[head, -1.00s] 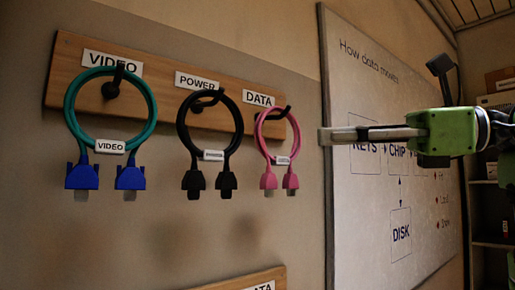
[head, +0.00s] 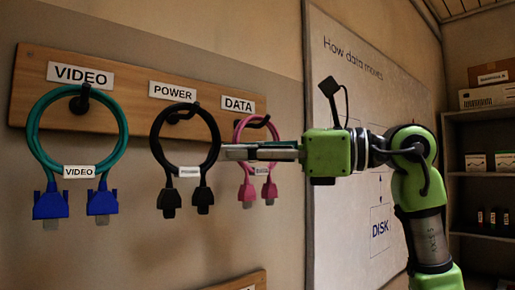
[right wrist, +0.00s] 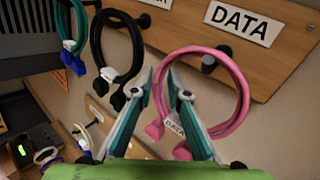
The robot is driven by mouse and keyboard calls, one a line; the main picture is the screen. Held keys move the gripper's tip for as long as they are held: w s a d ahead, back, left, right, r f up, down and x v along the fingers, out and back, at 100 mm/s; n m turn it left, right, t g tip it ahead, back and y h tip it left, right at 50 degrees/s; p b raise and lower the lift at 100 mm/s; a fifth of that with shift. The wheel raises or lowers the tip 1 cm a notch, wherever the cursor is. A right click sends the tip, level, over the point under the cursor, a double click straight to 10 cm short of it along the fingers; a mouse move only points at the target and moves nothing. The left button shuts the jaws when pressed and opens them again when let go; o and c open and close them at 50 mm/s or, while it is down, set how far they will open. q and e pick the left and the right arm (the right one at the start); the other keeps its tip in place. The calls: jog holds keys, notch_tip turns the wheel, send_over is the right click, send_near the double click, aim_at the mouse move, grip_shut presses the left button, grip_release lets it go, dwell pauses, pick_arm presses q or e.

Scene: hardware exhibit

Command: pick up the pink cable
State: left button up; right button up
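The pink cable (head: 247,188) hangs as a loop on the hook under the DATA sign, with its two connectors pointing down and a DATA tag. In the right wrist view the pink cable (right wrist: 243,95) fills the right centre. My right gripper (head: 224,152) reaches in from the right and overlaps the loop in the head view. In the right wrist view my right gripper (right wrist: 160,73) is open, and the loop's left strand shows between its fingers. The right finger partly hides the connectors. I cannot tell whether a finger touches the cable. My left gripper is not in view.
The black cable (head: 158,130) hangs close to the left of the pink one, under POWER. The teal cable (head: 28,125) with blue connectors hangs further left. A wooden board (head: 140,130) carries the hooks. A whiteboard (head: 330,220) and shelves (head: 475,175) lie to the right.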

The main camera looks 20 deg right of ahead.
jog(key=shift+w+a, duration=0.1)
grip_shut()
